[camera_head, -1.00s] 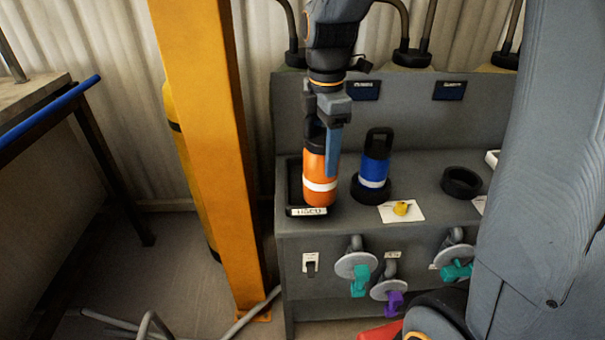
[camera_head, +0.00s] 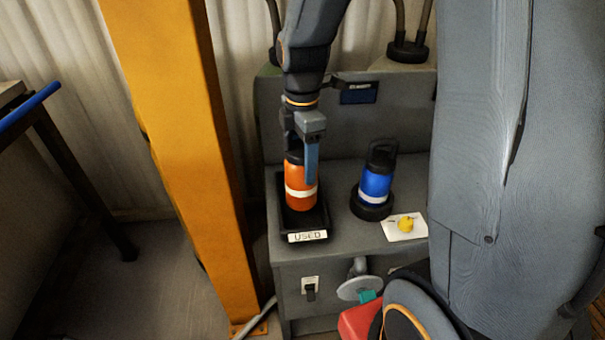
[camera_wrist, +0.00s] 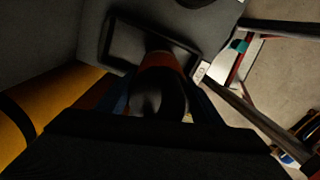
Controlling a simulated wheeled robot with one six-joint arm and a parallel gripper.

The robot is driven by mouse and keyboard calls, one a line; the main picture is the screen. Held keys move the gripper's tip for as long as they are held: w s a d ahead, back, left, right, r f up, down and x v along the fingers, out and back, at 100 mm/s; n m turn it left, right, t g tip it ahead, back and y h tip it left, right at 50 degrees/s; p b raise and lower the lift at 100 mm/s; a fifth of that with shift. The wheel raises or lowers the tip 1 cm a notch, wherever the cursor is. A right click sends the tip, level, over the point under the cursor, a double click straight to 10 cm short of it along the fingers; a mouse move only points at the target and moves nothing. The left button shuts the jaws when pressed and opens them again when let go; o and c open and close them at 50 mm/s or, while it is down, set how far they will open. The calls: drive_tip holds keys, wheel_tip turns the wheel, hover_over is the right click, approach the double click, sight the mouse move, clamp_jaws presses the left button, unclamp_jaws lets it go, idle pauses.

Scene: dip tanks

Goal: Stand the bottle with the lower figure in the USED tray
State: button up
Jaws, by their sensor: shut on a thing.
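An orange bottle (camera_head: 301,197) with a white band and a black top is upright at the black tray labelled USED (camera_head: 289,235). My gripper (camera_head: 303,160) is shut on the bottle's top from above. In the wrist view the bottle (camera_wrist: 160,62) is over the tray (camera_wrist: 121,43), and its base is hidden, so I cannot tell whether it touches the tray floor. A blue bottle (camera_head: 375,185) with a white band and black top stands in a black ring holder (camera_head: 372,209) to the right. I cannot read a figure on either bottle.
A white card with a yellow piece (camera_head: 406,224) lies right of the tray, in front of the blue bottle. A yellow post (camera_head: 190,150) stands close on the left. Valves and a switch (camera_head: 310,288) are on the front panel. The grey back panel (camera_head: 340,125) rises behind.

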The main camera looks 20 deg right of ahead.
drive_tip(key=shift+f+p, duration=0.3)
drive_tip(key=shift+f, duration=1.7)
drive_tip(key=o, duration=1.5)
drive_tip(key=shift+f, duration=0.15)
wheel_tip(320, 180, up, 12)
drive_tip(key=shift+r+b, duration=0.2)
drive_tip(key=shift+b, duration=0.9)
drive_tip(key=shift+s+r, duration=0.1)
